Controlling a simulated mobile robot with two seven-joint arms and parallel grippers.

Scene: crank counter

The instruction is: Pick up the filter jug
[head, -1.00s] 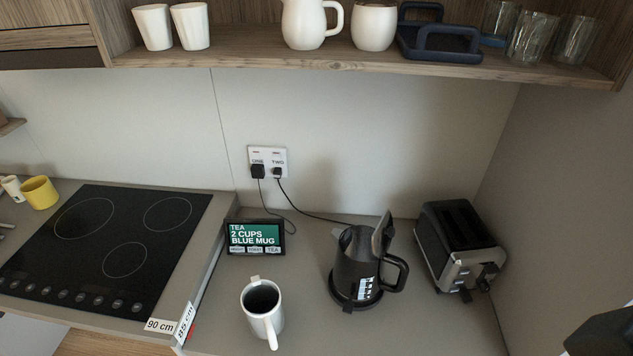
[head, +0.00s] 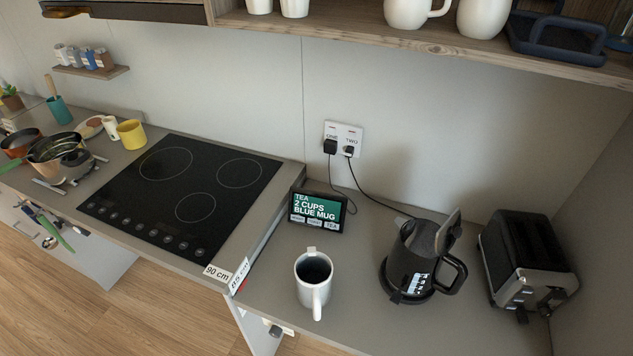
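A white handled vessel (head: 314,283) stands upright on the counter in the middle of the head view. It has a dark inside, a small tab at its far rim and its handle toward me. It may be the filter jug, but I cannot tell for sure. Another white jug with a handle (head: 406,11) stands on the shelf above, its top cut off by the picture edge. Neither of my grippers is in view, and nothing touches either vessel.
A black kettle (head: 409,264) with its lid up and a toaster (head: 527,262) stand to the right. A small display (head: 317,209) reads "TEA 2 CUPS BLUE MUG". The hob (head: 185,190) lies left. Pans (head: 60,150) and a yellow mug (head: 131,134) are farther left.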

